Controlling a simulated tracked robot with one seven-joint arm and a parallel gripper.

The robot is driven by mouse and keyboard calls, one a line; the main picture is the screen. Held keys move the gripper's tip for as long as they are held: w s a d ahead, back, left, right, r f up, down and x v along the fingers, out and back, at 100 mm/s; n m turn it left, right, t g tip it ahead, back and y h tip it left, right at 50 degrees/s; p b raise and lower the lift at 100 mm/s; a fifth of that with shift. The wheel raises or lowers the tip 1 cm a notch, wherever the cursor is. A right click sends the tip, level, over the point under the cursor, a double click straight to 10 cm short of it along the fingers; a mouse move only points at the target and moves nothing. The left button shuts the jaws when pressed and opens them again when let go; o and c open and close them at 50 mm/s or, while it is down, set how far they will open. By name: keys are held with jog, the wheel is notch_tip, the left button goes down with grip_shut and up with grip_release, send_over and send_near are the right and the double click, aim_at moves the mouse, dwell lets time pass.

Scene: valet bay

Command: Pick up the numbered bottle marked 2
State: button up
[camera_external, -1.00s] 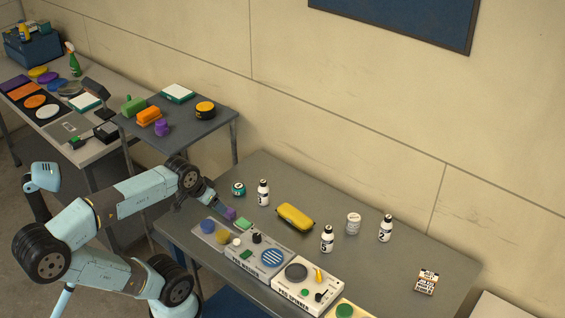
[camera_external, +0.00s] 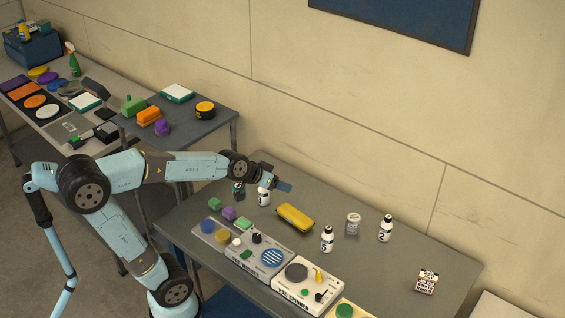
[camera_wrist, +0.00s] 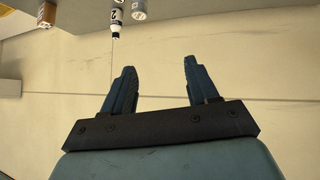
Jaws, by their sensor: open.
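The bottle marked 2 (camera_external: 386,229) is white with a dark cap and stands upright toward the right of the grey table. In the wrist view, which looks upside down, a bottle (camera_wrist: 116,20) with what looks like a 2 shows at the top, beyond my fingers. My gripper (camera_external: 285,186) is over the back left of the table, well left of the bottle marked 2. In the wrist view my gripper (camera_wrist: 160,82) has its two blue fingers spread, with nothing between them.
A yellow case (camera_external: 295,217), a bottle marked 5 (camera_external: 327,240) and a white can (camera_external: 353,223) stand between. Another bottle (camera_external: 263,198) is partly hidden by my gripper. A small printed box (camera_external: 427,282) is at right. Control panels (camera_external: 303,283) line the front.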

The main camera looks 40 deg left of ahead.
aim_at(387, 221)
jog(key=w+d+f+n+t, duration=0.1)
jog(key=w+d+f+t, duration=0.15)
jog(key=w+d, duration=0.65)
jog(key=w+d+f+t, duration=0.2)
jog(key=w+d+f, duration=0.2)
jog(key=w+d, duration=0.4)
jog(key=d+f+n+t+y, duration=0.1)
jog(key=d+f+t+y, duration=0.4)
jog(key=d+f, duration=0.85)
jog(key=shift+g, duration=0.25)
jog(key=w+a, duration=0.1)
jog(key=w, duration=0.3)
jog(key=w+a, duration=0.1)
jog(key=w, duration=0.4)
jog(key=w+a+f, duration=0.1)
jog(key=w, duration=0.3)
jog(key=shift+w+f, duration=0.1)
jog(key=shift+w, duration=0.3)
jog(key=shift+s+d, duration=0.1)
grip_shut()
